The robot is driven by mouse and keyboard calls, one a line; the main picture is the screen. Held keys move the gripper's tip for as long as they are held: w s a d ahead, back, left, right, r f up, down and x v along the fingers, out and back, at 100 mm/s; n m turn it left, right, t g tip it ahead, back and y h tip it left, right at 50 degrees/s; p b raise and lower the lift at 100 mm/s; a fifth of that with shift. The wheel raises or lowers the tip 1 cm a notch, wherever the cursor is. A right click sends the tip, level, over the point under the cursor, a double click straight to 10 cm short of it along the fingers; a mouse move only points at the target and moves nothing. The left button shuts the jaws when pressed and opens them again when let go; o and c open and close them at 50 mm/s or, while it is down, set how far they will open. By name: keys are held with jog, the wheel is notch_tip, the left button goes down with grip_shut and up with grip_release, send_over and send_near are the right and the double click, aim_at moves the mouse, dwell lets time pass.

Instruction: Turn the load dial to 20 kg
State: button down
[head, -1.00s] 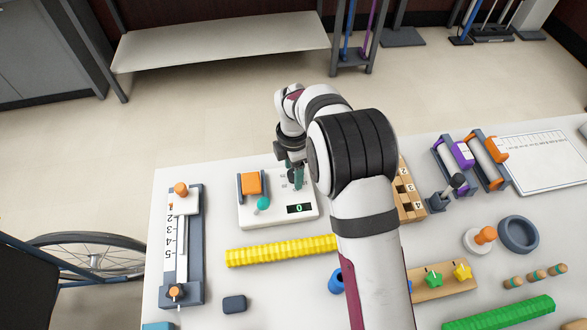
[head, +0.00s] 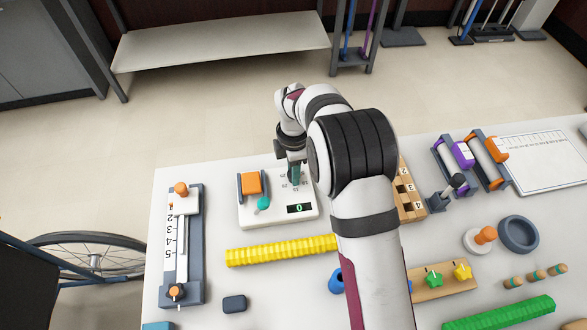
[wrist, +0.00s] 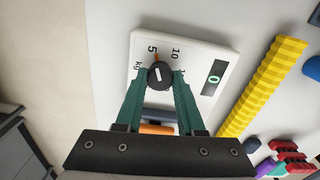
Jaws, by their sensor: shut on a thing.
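The load dial (wrist: 160,75) is a black round knob with a white mark on top, on a white console (head: 250,217). The numbers 5 and 10 and "kg" show around it in the wrist view; other numbers are partly hidden by a finger. My gripper (wrist: 161,78) has green fingers, one on each side of the dial, shut on it. In the head view my gripper (head: 295,172) stands over the console's far right part and mostly hides the dial. The console display (head: 299,208) reads 0 in green.
The console also carries an orange block (head: 251,183) in a dark holder and a teal knob (head: 263,204). A yellow ridged bar (head: 280,251) lies in front. A slider board (head: 182,245) stands left. A wooden numbered board (head: 408,195) is close on the right.

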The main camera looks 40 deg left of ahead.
jog(key=m, duration=0.8)
jog(key=shift+m, duration=0.4)
jog(key=m, duration=0.3)
jog(key=shift+m, duration=0.3)
jog(key=m, duration=0.4)
jog(key=shift+m, duration=0.3)
jog(key=m, duration=0.4)
jog(key=shift+m, duration=0.3)
jog(key=m, duration=0.9)
jog(key=shift+m, duration=1.8)
